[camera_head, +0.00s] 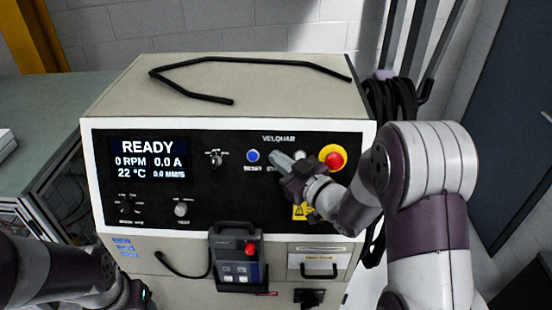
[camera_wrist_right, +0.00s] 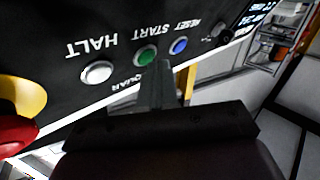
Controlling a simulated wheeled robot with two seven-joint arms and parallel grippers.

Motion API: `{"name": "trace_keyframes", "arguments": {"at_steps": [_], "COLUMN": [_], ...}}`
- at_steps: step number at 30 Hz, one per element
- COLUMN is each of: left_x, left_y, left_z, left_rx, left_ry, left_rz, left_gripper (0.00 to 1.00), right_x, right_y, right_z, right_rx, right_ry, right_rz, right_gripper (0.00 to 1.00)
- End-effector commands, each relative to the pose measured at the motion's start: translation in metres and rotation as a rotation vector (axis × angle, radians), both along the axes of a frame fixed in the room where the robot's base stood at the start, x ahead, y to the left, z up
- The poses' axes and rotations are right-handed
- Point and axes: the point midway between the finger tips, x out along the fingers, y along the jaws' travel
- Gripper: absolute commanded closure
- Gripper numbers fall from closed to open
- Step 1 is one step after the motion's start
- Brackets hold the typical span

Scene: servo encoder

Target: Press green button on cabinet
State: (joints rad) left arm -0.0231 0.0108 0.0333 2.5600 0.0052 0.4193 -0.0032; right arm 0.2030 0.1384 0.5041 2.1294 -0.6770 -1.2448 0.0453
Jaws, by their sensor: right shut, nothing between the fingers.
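The beige cabinet (camera_head: 240,75) has a black front panel.
A blue RESET button (camera_head: 252,156) is left of the right gripper. A white HALT button (camera_wrist_right: 98,72) and a red emergency knob (camera_head: 332,158) on yellow are on its other side. The display (camera_head: 148,160) reads READY. A pendant (camera_head: 238,258) hangs below the panel.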

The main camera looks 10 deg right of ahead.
Motion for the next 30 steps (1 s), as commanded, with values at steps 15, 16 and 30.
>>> {"name": "trace_keyframes", "arguments": {"at_steps": [15,16,30], "left_x": [0.0,0.0,0.0], "left_y": [0.0,0.0,0.0], "left_z": [-0.0026,-0.0029,-0.0019], "left_rx": [0.0,0.0,0.0], "left_ry": [0.0,0.0,0.0], "left_rz": [0.0,0.0,0.0], "left_gripper": [0.4,0.4,0.4], "right_x": [0.0028,0.0031,-0.0067], "right_y": [-0.0008,-0.0009,0.0018], "right_z": [-0.0016,-0.0018,0.0031], "right_rx": [0.0,0.0,0.0], "right_ry": [-0.001,-0.001,0.0], "right_rz": [0.0,0.0,0.0], "right_gripper": [1.0,1.0,1.0]}}
